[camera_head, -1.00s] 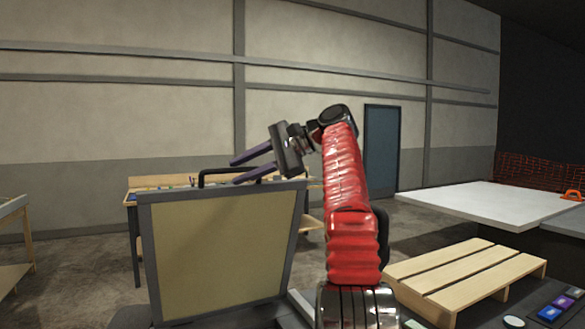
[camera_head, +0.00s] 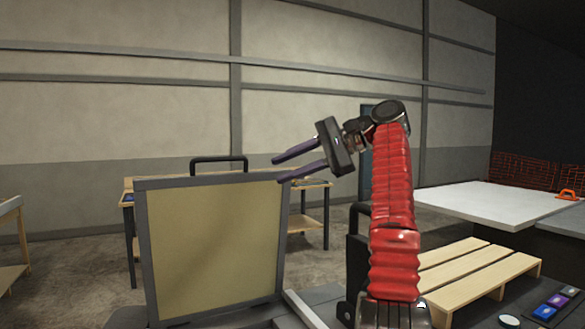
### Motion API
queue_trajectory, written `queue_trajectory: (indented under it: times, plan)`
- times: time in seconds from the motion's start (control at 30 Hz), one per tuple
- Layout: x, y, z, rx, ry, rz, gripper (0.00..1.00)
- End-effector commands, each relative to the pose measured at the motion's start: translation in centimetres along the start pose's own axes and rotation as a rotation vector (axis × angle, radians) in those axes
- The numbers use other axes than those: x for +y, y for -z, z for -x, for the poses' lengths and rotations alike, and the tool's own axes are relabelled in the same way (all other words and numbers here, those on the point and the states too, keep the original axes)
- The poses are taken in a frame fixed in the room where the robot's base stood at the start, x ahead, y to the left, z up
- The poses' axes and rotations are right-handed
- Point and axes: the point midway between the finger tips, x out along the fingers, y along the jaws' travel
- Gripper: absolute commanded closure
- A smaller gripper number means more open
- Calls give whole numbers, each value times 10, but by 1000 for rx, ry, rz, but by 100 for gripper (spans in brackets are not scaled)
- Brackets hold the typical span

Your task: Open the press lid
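The press lid (camera_head: 213,250) stands raised and near upright at the left of the view, a tan panel in a dark grey frame. Its black handle (camera_head: 219,159) sticks up from the top edge. My gripper (camera_head: 275,170) is up and to the right of the handle, its two dark purple fingers pointing left and spread apart with nothing between them. The fingers are clear of the handle; the lower fingertip appears near the lid's top right corner, and I cannot tell if it touches.
A wooden workbench (camera_head: 312,186) stands behind the lid. A wooden pallet (camera_head: 470,275) and a white-topped table (camera_head: 490,208) are at the right. Coloured buttons (camera_head: 545,312) sit at the lower right. The space above the lid is clear.

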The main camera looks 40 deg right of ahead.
Motion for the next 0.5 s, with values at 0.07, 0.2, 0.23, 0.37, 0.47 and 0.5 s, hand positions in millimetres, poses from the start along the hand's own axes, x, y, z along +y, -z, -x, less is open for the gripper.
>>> queue_trajectory:
  times: [0.07, 0.2, 0.23, 0.37, 0.47, 0.5]
  plan:
    - [3, 1, 7, 0, 0, 0, 70]
    - [4, 1, 11, -2, 0, 1, 70]
    - [5, 1, 12, -2, 0, 1, 70]
    - [5, 1, 11, -2, 0, 1, 70]
    - [4, 1, 11, -2, 0, 1, 72]
    - [4, 1, 11, -2, -1, 2, 75]
